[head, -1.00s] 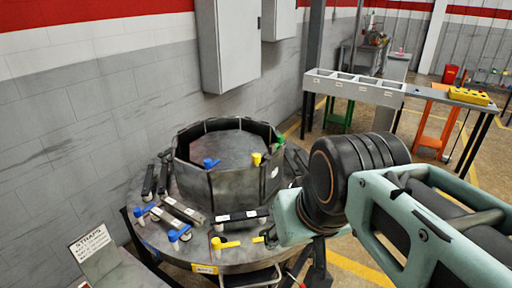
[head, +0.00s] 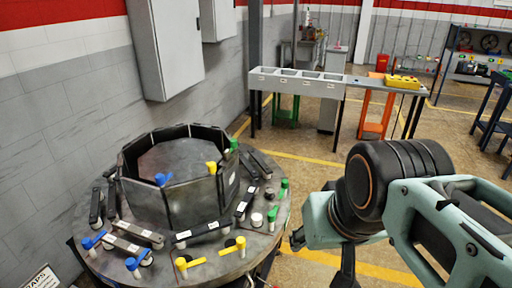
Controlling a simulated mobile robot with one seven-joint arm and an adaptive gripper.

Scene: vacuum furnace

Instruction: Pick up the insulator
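A round grey table (head: 215,262) carries an open-topped dark polygonal ring (head: 165,205). Small white posts with coloured levers stand around the ring: blue (head: 138,263), yellow (head: 238,245) and green (head: 272,215). A short white round piece (head: 256,219) sits on the table's right side. I cannot tell which piece is the insulator. My arm comes in from the right, and its end is just right of the table. My gripper (head: 330,258) shows only as dark parts below the wrist, so its opening and anything in it are hidden.
Dark bars with white labels (head: 197,233) lie around the ring. A grey wall cabinet (head: 168,45) hangs behind. A bench with bins (head: 298,83) stands further back, with a yellow box (head: 402,82) on its right. Open floor lies between table and bench.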

